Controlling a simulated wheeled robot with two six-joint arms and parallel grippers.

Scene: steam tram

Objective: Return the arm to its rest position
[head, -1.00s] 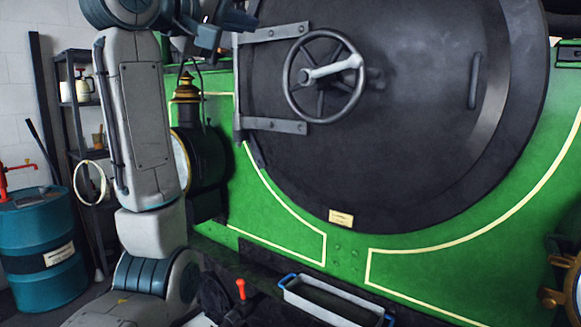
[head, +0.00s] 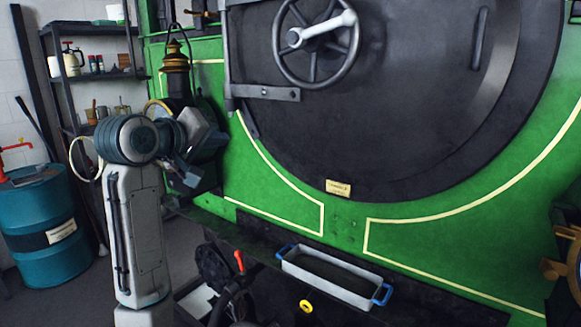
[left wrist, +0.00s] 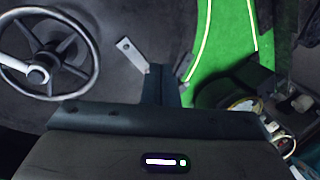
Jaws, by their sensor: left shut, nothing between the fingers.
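My left arm stands on the left of the head view, its upper part folded. In the left wrist view the shut fingers (left wrist: 162,82) show at the middle, with the door's handwheel (left wrist: 45,65) to the left. My right gripper is not in view.
A tray with blue handles (head: 335,278) rests on the ledge below the door. A red-tipped lever (head: 239,261) rises to its left. A blue drum (head: 42,228) and a shelf rack (head: 97,78) stand at the left. Floor shows between drum and ledge.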

